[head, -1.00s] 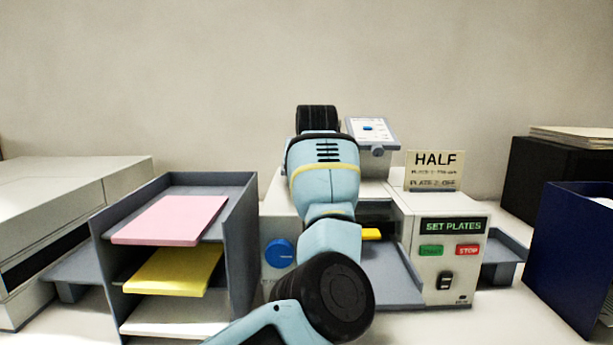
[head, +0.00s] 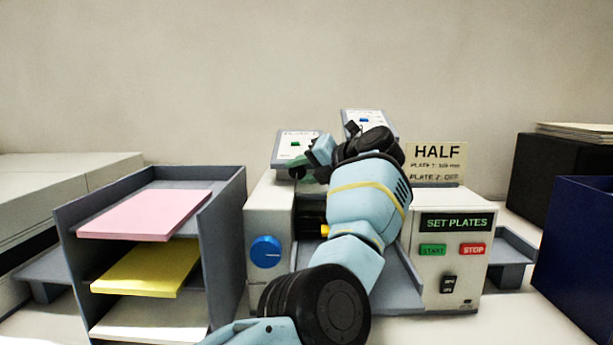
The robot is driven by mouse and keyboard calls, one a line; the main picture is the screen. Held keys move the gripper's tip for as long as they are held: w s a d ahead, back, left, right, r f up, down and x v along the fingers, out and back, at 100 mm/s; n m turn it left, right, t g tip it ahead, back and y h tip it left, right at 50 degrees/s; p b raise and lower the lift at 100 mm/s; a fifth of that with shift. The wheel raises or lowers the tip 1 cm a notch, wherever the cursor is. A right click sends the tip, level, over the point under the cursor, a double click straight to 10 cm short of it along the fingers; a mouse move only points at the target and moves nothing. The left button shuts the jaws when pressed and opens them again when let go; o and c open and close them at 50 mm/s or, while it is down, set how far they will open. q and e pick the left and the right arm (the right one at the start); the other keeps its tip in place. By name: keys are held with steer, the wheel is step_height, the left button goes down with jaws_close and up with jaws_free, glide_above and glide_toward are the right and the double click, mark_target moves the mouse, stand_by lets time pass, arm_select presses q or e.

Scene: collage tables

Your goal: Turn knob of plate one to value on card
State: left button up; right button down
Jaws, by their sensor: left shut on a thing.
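The plate one panel (head: 297,146) is a tilted white display with a small green mark, at the left on top of the folding machine. Its knob is at the panel's lower edge and mostly hidden by my fingers. My left gripper (head: 301,170) reaches it from the right and is shut on the knob. The plate two panel (head: 368,121) stands to the right, partly hidden by my wrist. The card (head: 436,163) reads HALF, with a plate 1 value too small to read surely and plate 2 OFF. My right gripper is not in view.
The machine front (head: 445,245) shows SET PLATES, a green START button (head: 432,250) and a red STOP button (head: 473,249). A blue knob (head: 266,251) is on its left side. A grey paper rack (head: 228,235) stands left, a blue bin (head: 580,250) right.

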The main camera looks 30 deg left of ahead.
arm_select(q)
steer(key=shift+w+f+g+y+b, duration=0.15)
steer(key=shift+g+y+b, duration=0.25)
steer(key=shift+y, duration=0.2)
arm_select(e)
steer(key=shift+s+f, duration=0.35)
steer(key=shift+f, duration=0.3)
arm_select(q)
steer(key=o, duration=0.9)
steer(key=shift+o, duration=0.5)
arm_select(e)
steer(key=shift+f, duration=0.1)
arm_select(q)
steer(key=shift+d, duration=0.1)
